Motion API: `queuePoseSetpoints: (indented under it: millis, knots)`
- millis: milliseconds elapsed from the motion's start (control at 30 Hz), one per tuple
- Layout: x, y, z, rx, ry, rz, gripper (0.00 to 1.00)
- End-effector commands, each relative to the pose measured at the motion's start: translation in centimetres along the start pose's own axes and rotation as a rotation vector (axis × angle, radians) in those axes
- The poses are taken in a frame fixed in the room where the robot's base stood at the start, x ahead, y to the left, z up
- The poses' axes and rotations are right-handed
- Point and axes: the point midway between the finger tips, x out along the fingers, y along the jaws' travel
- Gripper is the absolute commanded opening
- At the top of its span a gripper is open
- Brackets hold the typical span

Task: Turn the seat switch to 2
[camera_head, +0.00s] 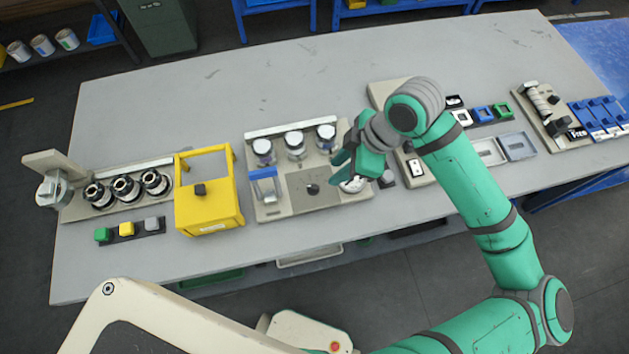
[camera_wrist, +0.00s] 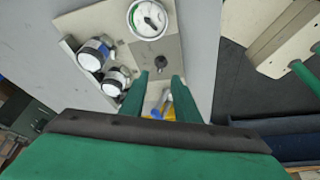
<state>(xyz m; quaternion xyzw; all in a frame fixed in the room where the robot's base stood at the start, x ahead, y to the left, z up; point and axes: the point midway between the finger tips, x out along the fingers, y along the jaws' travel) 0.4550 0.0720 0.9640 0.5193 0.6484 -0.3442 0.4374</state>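The middle station board (camera_head: 270,210) carries a small black knob (camera_head: 312,189) on a dark plate. In the wrist view the black knob (camera_wrist: 161,62) appears just beyond and between my fingertips. A round white dial (camera_wrist: 147,19) with a dark pointer and green marking lies farther off. It also shows in the head view (camera_head: 352,185), partly beside my gripper. I cannot read a label saying which one is the seat switch, or any numbers. My gripper (camera_head: 345,174) is over the board's right side. In the wrist view its green fingers (camera_wrist: 160,76) are apart with nothing held.
White-lidded jars (camera_head: 295,145) stand along the board's back. A blue-handled fixture (camera_head: 264,184) stands at its left, near a yellow box (camera_head: 208,195). The table's back (camera_head: 270,80) is clear.

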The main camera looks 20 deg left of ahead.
Motion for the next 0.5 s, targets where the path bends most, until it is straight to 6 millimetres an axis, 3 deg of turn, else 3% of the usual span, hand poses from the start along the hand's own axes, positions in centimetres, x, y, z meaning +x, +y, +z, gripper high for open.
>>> queuePoseSetpoints:
  millis: [233,500]
  knots:
    - [1.2,-0.1,-0.7,-0.015,0.005,-0.018,0.29]
    - [5.9,-0.2,-0.7,-0.013,0.006,-0.019,0.29]
